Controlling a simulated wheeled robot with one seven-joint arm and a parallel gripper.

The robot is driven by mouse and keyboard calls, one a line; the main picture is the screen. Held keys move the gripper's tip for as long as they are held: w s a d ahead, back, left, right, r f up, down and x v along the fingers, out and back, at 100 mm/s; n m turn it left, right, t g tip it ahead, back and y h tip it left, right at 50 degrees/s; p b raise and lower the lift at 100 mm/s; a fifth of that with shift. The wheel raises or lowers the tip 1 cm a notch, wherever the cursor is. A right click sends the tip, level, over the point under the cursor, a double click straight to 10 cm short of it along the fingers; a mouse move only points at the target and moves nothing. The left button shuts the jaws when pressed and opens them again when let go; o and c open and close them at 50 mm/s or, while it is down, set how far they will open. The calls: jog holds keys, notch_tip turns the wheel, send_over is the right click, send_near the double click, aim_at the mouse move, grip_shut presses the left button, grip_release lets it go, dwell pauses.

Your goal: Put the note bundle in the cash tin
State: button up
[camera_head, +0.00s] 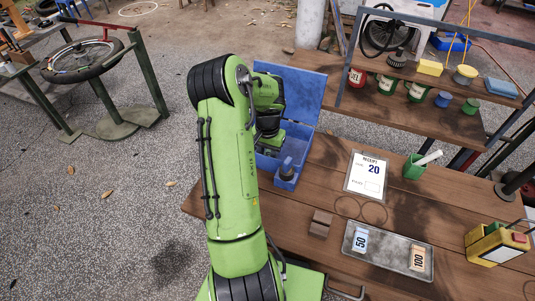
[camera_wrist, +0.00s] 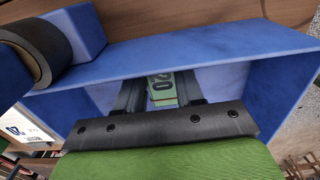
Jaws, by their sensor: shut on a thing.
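The note bundle (camera_wrist: 162,88), pale green and marked 20, is between the fingers of my gripper (camera_wrist: 160,98) in the wrist view. My gripper is shut on it. The cash tin is blue with its lid (camera_head: 302,88) raised; its wall (camera_wrist: 190,55) shows beyond the bundle in the wrist view. The fingers and bundle are inside the tin's walls. Whether the bundle touches the floor of the tin I cannot tell. In the head view my arm hides most of the tin's inside and the bundle.
A receipt card (camera_head: 368,174) marked 20 lies right of the tin. A metal tray (camera_head: 388,238) holds bundles marked 50 and 100.

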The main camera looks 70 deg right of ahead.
jog(key=o, duration=1)
jog(key=shift+f, duration=0.1)
notch_tip(320, 180, up, 12)
jog(key=p, duration=0.2)
jog(key=shift+r, duration=0.2)
jog(key=shift+w, duration=0.1)
